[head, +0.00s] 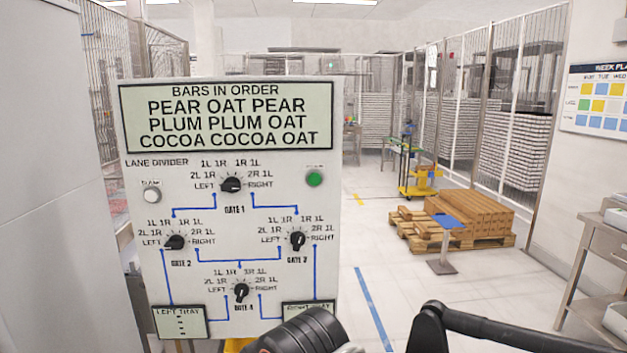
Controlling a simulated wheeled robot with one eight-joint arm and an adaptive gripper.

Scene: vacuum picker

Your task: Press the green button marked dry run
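A light grey control panel (135,240) stands upright in front of me at the left. A round green button (314,179) is at its upper right, under the text display; the small label above the button is too blurred to read. A round white button (151,195) is at the panel's upper left, also with a small blurred label. Nothing covers either button. Dark parts of my own arm show at the bottom edge, below and right of the panel. My gripper's fingers are not in view.
The panel's display (228,118) lists bars in order. Black dials for gate 1 (231,184), gate 2 (174,242), gate 3 (298,240) and gate 4 (241,292) sit below. A pallet of boxes (470,215) stands right, beyond open floor.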

